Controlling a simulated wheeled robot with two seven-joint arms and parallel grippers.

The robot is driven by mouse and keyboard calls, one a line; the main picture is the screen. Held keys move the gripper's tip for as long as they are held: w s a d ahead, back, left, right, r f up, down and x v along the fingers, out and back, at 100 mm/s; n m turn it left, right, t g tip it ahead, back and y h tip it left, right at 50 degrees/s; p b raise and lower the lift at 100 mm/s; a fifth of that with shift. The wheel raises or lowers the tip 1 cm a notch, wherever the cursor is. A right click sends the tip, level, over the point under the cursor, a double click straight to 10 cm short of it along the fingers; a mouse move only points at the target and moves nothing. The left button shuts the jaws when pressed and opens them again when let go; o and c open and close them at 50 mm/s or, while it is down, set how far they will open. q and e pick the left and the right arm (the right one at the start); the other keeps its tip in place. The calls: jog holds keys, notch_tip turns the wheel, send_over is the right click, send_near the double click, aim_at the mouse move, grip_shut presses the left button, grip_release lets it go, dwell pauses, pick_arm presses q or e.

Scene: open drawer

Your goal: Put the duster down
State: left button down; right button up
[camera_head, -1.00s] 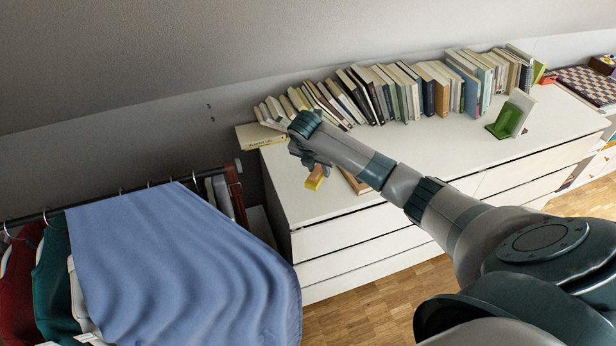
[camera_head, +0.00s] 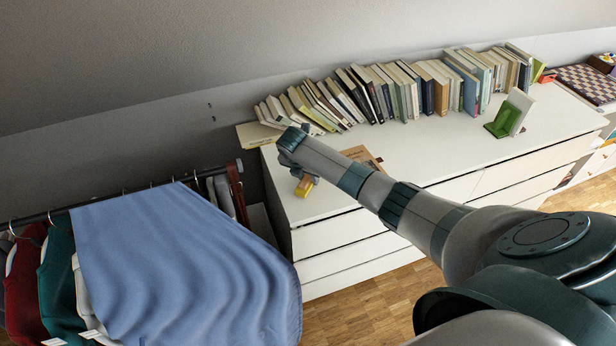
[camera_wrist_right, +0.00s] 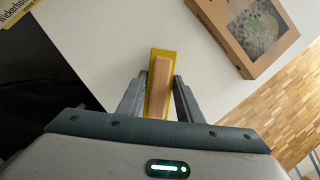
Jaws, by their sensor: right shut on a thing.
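The duster (camera_wrist_right: 160,82) shows in the right wrist view as a yellow block with a light wooden strip on top. It lies lengthwise between the two fingers of my right gripper (camera_wrist_right: 157,90), which is shut on it. In the head view the duster's yellow end (camera_head: 304,187) shows below my right wrist, near the dresser's left front corner. Most of the right gripper is hidden there behind my wrist. I cannot tell whether the duster touches the dresser top. My left gripper is not in view.
The white dresser (camera_head: 440,150) has a row of books (camera_head: 430,85) along its back. A flat brown box (camera_head: 362,156) lies beside my arm. The blue cloth (camera_head: 180,270) hangs left, beyond the dresser's edge.

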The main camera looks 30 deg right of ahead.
jog(key=shift+f, duration=0.4)
jog(key=shift+f, duration=0.15)
jog(key=o, duration=1)
jog(key=shift+r, duration=0.25)
jog(key=b+v, duration=0.2)
jog(key=v, duration=1)
jog(key=shift+d+f, duration=0.1)
